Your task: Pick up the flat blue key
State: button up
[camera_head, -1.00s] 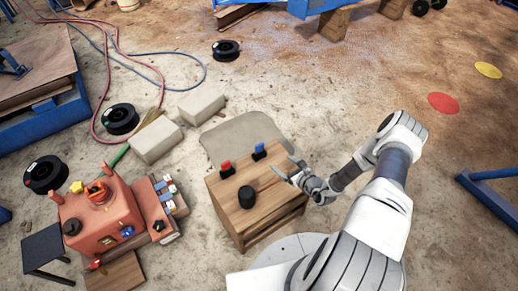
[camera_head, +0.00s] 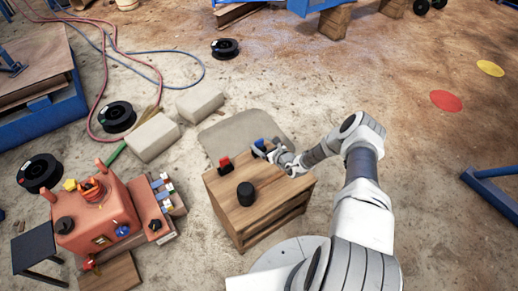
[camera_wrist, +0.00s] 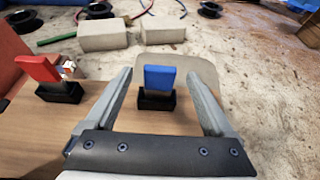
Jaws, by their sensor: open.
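The flat blue key (camera_wrist: 160,78) stands upright in a small black holder (camera_wrist: 157,101) on the wooden cabinet top. In the wrist view it shows between the two fingers of my gripper (camera_wrist: 162,88), which is open and empty, with clear gaps on both sides. In the head view the blue key (camera_head: 259,143) is at the far right part of the cabinet top, partly hidden by my gripper (camera_head: 266,150). A red key (camera_wrist: 38,67) stands in its own black holder to the left; it also shows in the head view (camera_head: 225,162).
A black round knob-like object (camera_head: 245,194) stands on the wooden cabinet (camera_head: 225,205). The orange machine (camera_head: 100,225) stands at the left. Pale blocks (camera_head: 153,137) and a grey mat (camera_head: 240,132) lie beyond the cabinet. The floor to the right is mostly clear.

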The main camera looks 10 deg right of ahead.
jog(key=shift+x, duration=0.8)
grip_shut()
